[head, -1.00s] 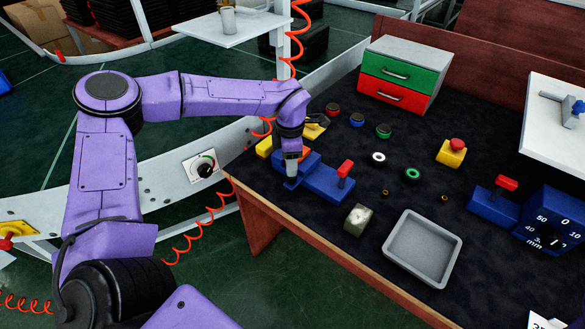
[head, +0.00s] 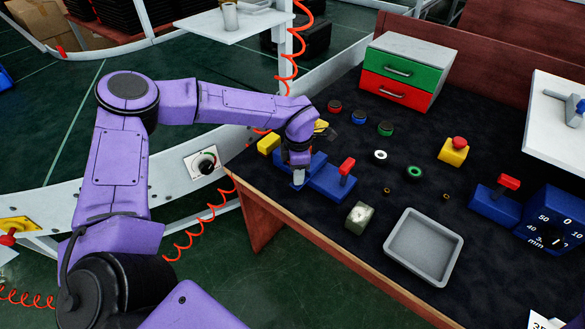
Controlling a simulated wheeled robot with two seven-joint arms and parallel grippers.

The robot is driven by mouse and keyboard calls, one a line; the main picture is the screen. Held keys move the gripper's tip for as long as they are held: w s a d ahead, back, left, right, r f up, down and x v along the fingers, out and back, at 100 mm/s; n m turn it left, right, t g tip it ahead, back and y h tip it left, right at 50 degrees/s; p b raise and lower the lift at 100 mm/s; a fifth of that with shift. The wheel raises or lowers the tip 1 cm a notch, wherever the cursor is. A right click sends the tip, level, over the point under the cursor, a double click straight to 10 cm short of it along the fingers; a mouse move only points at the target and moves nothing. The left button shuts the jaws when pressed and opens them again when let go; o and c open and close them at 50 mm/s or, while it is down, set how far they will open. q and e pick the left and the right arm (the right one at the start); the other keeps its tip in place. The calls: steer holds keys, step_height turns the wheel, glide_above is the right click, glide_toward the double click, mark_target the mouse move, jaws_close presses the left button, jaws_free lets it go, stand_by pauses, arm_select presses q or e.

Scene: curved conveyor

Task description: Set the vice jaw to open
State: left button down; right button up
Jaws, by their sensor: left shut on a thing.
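A blue vice-like device (head: 333,182) with a red lever (head: 347,166) stands near the left front edge of the dark bench. A blue part (head: 318,160) extends from it toward the left. My left gripper (head: 298,178) points down at the left end of this device. Its grey fingers are shut on a small part there, which looks like the vice jaw; the gripper hides most of it. My right gripper is not in view.
A grey tray (head: 423,247) and a metal block (head: 360,217) lie to the right. A yellow block (head: 268,143) sits left of my gripper. Several buttons and rings lie behind the device. A green and red drawer unit (head: 408,72) stands at the back. A second blue device (head: 495,204) is at right.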

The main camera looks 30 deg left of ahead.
arm_select(q)
steer(key=shift+s+d, duration=0.1)
steer(key=shift+d, duration=0.7)
steer(key=c, duration=1)
jaws_free()
steer(key=shift+d, duration=0.15)
steer(key=shift+r, duration=0.1)
steer(key=shift+r, duration=0.35)
step_height(320, 180, up, 10)
steer(key=shift+f+b, duration=0.15)
steer(key=shift+b, duration=0.3)
